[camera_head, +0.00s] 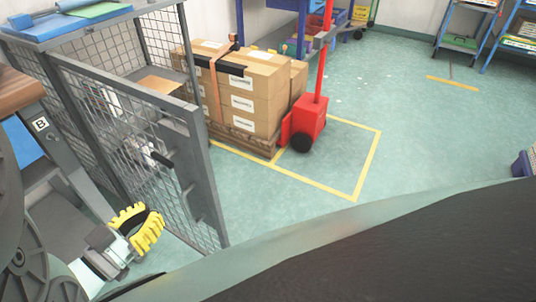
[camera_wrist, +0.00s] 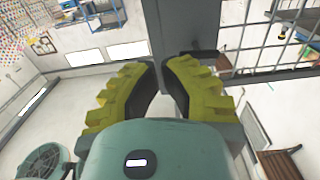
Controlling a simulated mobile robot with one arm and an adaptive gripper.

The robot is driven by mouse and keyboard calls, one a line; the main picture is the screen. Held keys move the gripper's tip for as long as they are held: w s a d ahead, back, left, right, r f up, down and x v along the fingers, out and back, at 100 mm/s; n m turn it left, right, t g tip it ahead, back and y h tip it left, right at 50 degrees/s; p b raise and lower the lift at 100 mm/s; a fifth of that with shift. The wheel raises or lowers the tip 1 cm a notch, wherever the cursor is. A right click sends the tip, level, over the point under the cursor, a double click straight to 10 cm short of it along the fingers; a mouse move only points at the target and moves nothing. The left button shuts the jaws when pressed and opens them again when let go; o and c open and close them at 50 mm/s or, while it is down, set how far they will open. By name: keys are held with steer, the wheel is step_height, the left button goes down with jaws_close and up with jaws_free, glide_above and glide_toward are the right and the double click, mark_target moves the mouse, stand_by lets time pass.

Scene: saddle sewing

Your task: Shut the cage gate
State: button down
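The cage gate (camera_head: 118,140) is a grey mesh panel in a metal frame at the left of the head view. It stands at an angle to the cage (camera_head: 166,38), with a gap visible between its right post and the cage behind. A black handle (camera_head: 166,160) sits on the gate's near face. My gripper (camera_head: 152,208) is below and left of the handle, on the near side of the gate. In the wrist view my gripper (camera_wrist: 160,66) has a narrow gap between its yellow fingertips and nothing held. A grey post (camera_wrist: 180,24) and mesh show beyond it.
A pallet of cardboard boxes (camera_head: 240,95) stands behind the gate. A red pallet truck (camera_head: 306,122) is beside it, within yellow floor lines. The green floor (camera_head: 440,145) to the right is mostly clear. A workbench (camera_head: 20,92) with a "B" label is at the left edge.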

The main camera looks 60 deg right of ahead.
mark_target(200, 169)
steer(key=d, duration=0.4)
steer(key=d+b, duration=0.1)
steer(key=d, duration=0.3)
steer(key=d+b, duration=0.1)
steer(key=d, duration=0.4)
steer(key=shift+w, duration=0.25)
